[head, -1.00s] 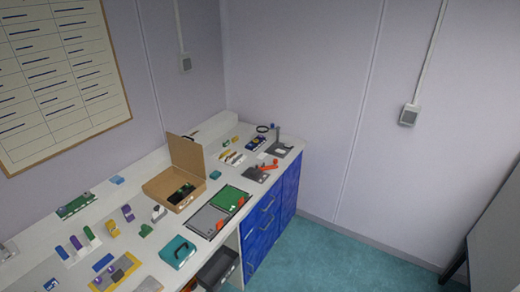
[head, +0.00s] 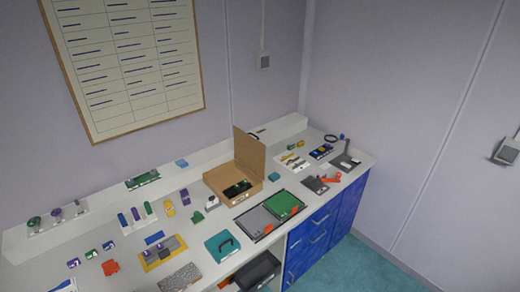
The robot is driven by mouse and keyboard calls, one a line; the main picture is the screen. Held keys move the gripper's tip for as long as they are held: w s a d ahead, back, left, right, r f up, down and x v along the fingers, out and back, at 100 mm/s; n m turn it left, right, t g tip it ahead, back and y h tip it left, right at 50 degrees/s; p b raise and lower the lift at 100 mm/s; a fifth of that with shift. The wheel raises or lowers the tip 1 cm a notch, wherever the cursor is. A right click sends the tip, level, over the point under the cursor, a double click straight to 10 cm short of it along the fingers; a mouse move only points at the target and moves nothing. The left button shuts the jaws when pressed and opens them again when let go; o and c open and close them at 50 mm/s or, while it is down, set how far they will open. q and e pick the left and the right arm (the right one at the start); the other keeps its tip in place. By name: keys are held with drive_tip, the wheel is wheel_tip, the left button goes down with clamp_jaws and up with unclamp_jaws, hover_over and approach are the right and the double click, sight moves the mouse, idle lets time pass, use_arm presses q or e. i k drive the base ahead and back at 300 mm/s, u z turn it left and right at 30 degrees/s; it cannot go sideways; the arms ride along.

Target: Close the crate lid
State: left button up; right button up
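A brown cardboard crate (head: 217,181) stands on the white bench, towards the back and right of the middle. Its lid (head: 250,155) is up, standing roughly upright at the crate's right rear side. A dark object (head: 238,188) lies inside the open crate. Neither of my grippers shows in the head view.
The white bench (head: 35,262) is crowded. A grey and green board (head: 262,222) lies in front of the crate, with a teal case (head: 222,246) to its left. A small teal block (head: 274,177) sits right of the crate. Blue drawers (head: 310,240) are below; floor at the right is clear.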

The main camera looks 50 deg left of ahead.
sight(249, 152)
drive_tip(key=i, duration=1.85)
